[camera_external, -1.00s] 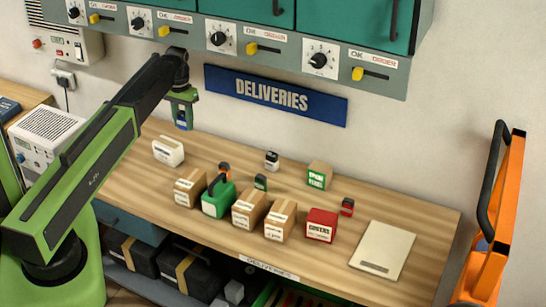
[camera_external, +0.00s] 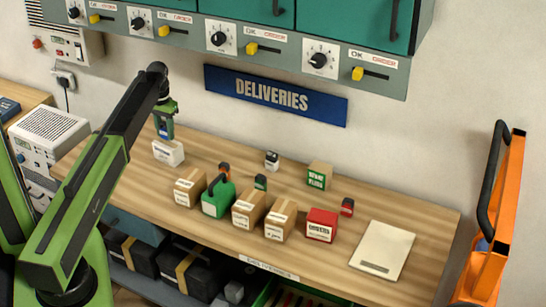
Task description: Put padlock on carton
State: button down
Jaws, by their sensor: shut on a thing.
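My gripper (camera_external: 164,120) points down at the left part of the table, just above and behind a white block-like thing with a label (camera_external: 168,153). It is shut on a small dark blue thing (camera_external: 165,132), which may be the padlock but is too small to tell. Whether the blue thing touches the white one cannot be told. Several brown cartons with white labels stand mid-table: one on the left (camera_external: 190,188), one in the middle (camera_external: 249,209) and one to its right (camera_external: 280,220).
A green can (camera_external: 217,200) stands between the cartons. A red box (camera_external: 321,225), a green-and-tan box (camera_external: 319,176) and small items stand nearby. A pale flat panel (camera_external: 382,250) lies at right. The blue sign (camera_external: 276,95) is on the wall behind. The table's back right is clear.

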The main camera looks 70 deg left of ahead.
aim_at(164, 123)
notch_tip(164, 123, down, 2)
jog(key=shift+f+b, duration=0.1)
jog(key=shift+b, duration=0.25)
jog(key=shift+r, duration=0.3)
jog(key=shift+f, duration=0.2)
jog(key=c, duration=0.9)
grip_release()
notch_tip(164, 123, up, 13)
jog(key=p, duration=1.2)
jog(key=shift+f+p, duration=0.2)
jog(key=shift+p, duration=0.15)
jog(key=shift+f, duration=0.1)
